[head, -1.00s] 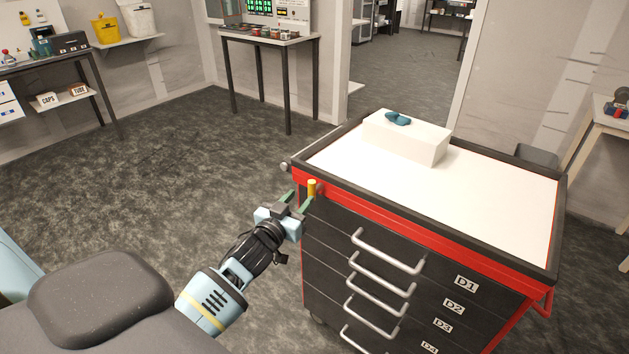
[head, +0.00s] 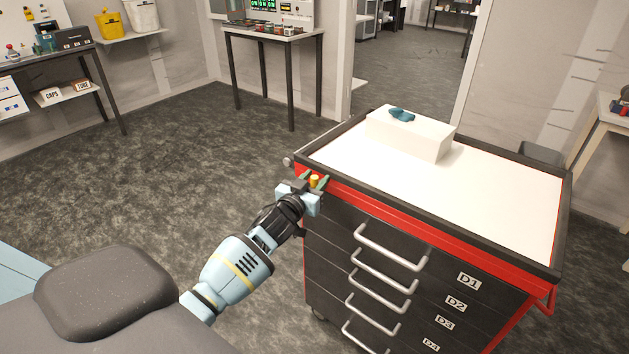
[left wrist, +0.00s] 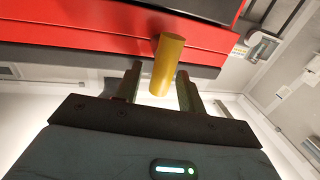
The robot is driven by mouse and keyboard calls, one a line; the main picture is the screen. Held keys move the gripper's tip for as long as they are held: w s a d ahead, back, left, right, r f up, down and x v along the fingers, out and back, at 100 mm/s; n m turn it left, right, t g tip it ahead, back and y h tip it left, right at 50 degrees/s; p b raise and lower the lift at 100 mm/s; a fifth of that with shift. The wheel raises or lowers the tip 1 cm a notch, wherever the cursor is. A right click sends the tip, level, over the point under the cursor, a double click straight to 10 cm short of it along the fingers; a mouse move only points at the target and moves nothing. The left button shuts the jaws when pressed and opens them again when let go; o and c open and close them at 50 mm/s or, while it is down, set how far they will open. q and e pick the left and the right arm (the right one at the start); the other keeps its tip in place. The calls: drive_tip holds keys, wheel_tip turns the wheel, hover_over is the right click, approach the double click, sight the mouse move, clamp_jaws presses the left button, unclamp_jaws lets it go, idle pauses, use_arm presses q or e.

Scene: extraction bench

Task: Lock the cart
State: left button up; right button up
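The cart is a black and red drawer cabinet with a white top (head: 480,200). A yellow cylindrical lock piece (head: 314,181) sticks out from the red band at its upper front left corner. My left gripper (head: 315,184) is at this corner with its fingers on either side of the yellow piece. In the left wrist view the yellow piece (left wrist: 167,66) stands between the two open fingertips (left wrist: 160,84), with a gap visible at each side. My right gripper is not in view.
A white box (head: 410,136) with a teal item (head: 402,115) lies on the cart top. Drawer handles (head: 392,247) project from the cart front. A side table (head: 274,36) and a shelf bench (head: 55,65) stand behind. The floor left of the cart is clear.

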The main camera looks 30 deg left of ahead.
use_arm(q)
drive_tip(key=shift+c, duration=0.5)
clamp_jaws()
